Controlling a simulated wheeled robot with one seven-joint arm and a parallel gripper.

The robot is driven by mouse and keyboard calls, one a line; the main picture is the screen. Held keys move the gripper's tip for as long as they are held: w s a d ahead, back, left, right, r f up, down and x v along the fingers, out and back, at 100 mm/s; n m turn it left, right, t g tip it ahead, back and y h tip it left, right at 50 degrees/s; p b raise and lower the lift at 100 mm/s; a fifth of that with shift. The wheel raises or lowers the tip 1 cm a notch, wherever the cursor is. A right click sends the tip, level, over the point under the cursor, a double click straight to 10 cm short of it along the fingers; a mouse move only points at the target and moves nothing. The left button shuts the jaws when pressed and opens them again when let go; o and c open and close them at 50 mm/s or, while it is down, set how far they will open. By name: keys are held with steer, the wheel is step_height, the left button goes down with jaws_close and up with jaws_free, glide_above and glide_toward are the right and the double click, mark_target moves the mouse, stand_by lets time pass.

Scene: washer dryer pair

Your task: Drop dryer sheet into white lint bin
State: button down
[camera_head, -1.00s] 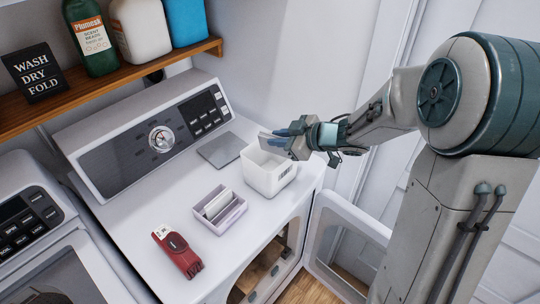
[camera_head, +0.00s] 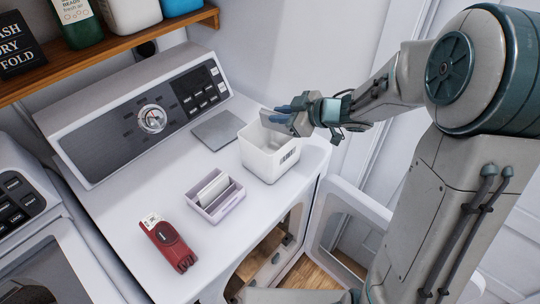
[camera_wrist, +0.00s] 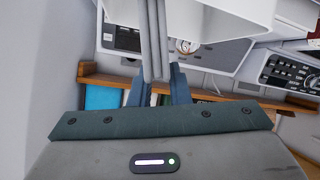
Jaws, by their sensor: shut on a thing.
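The white lint bin (camera_head: 268,160) is an open square tub with a barcode label, standing at the right front of the dryer top. My gripper (camera_head: 282,112) is over the bin's back right rim, shut on a thin pale grey dryer sheet (camera_head: 276,122). The sheet hangs at the bin's mouth. I cannot tell whether it touches the rim. In the wrist view, the sheet (camera_wrist: 153,40) shows as grey strips running up from between the fingers, and a white wall, likely the bin (camera_wrist: 235,22), is beside it. The bin's inside is mostly hidden.
A lavender divided box (camera_head: 217,200) with white sheets and a red handheld device (camera_head: 168,243) stand on the dryer top (camera_head: 130,215). A grey flat panel (camera_head: 216,130) lies behind the bin. A shelf (camera_head: 110,55) with bottles is at the back. The dryer door (camera_head: 340,225) hangs open below.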

steer(key=shift+f+b, duration=0.5)
steer(key=shift+f, duration=0.3)
steer(key=c, duration=1.3)
jaws_free()
steer(key=shift+d+r, duration=0.1)
steer(key=v, duration=1.3)
steer(key=shift+s+d+r, duration=0.1)
steer(key=shift+s+d, duration=0.15)
